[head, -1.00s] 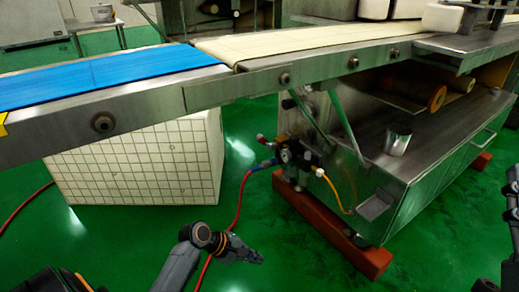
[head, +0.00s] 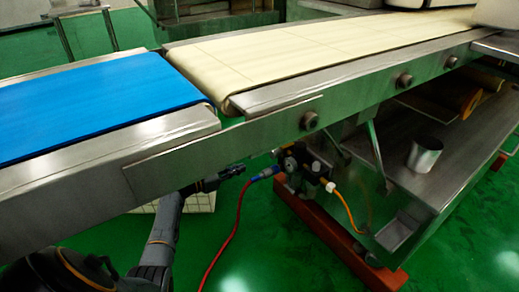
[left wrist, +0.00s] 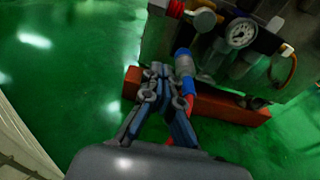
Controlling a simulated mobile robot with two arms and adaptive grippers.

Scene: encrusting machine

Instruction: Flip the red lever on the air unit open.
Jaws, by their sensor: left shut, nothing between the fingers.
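The air unit (head: 303,166) is a small assembly with a round gauge on the metal base under the cream conveyor. It also shows at the top of the left wrist view, with the gauge (left wrist: 240,33) facing the camera. A small red part, likely the red lever (left wrist: 176,8), sits at the unit's left end, partly cut off by the frame edge. In the head view it is too small to read clearly. My left gripper (head: 236,171) is shut and empty, just left of the unit and its blue hose fitting (head: 265,174). My right gripper is not in view.
A red hose (head: 236,215) drops from the blue fitting to the green floor. An orange tube (head: 348,208) leaves the unit's right side. The conveyor frame (head: 225,150) hangs just above my left gripper. A metal cup (head: 424,154) stands on the base.

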